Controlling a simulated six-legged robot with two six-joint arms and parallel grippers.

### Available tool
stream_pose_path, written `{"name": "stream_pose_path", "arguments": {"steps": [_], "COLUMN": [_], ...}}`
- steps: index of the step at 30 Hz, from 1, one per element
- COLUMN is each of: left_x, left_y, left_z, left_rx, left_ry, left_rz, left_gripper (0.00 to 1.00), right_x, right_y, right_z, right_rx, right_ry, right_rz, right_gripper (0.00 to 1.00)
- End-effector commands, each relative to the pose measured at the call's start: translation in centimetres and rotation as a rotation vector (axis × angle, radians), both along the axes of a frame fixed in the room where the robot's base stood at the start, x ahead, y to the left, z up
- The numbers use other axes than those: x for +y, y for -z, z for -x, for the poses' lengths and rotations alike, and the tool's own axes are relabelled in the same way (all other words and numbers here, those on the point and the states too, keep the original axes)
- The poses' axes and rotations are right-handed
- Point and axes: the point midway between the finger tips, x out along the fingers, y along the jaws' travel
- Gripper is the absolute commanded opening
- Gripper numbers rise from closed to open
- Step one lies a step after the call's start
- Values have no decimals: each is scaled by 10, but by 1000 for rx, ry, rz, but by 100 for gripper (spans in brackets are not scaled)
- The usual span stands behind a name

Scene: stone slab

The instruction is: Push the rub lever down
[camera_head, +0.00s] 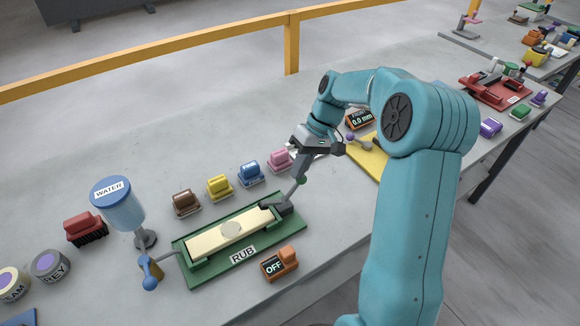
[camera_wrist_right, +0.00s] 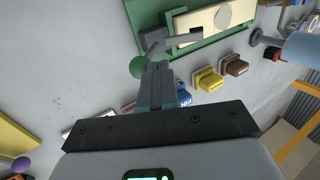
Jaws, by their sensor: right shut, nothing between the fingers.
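The rub station is a green base (camera_head: 255,257) labelled RUB, holding a long cream slab (camera_head: 228,232) with a round grey patch. Its lever has a green ball knob (camera_head: 301,181) at the right end, beside a dark grey block. In the right wrist view the green knob (camera_wrist_right: 143,67) sits just left of the fingertips. My right gripper (camera_head: 300,172) is shut and empty, pointing down close at the knob; it also shows in the right wrist view (camera_wrist_right: 158,68). I cannot tell whether the fingers touch the knob. My left gripper is out of view.
An orange box reading OFF (camera_head: 279,263) stands in front of the base. A blue water tank (camera_head: 120,205) and a blue knob (camera_head: 150,283) are at left. Brown (camera_head: 185,202), yellow (camera_head: 219,187), blue (camera_head: 250,173) and pink (camera_head: 279,158) blocks line the back.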

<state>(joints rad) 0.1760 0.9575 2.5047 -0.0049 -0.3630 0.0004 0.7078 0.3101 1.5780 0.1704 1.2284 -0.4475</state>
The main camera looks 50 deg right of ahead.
Motion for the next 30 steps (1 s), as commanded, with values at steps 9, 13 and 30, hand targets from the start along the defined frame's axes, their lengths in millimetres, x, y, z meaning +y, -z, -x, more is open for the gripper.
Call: {"name": "stream_pose_path", "arguments": {"steps": [9, 13, 30], "left_x": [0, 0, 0], "left_y": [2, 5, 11], "left_z": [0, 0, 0], "left_rx": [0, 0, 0], "left_ry": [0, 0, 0], "left_rz": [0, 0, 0], "left_gripper": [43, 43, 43], "right_x": [-23, -28, -32], "right_y": [18, 25, 37], "right_z": [7, 9, 10], "right_rx": [-82, -111, -120], "right_ry": [1, 0, -3], "right_rz": [-267, -351, -382], "right_gripper": [0, 0, 0]}}
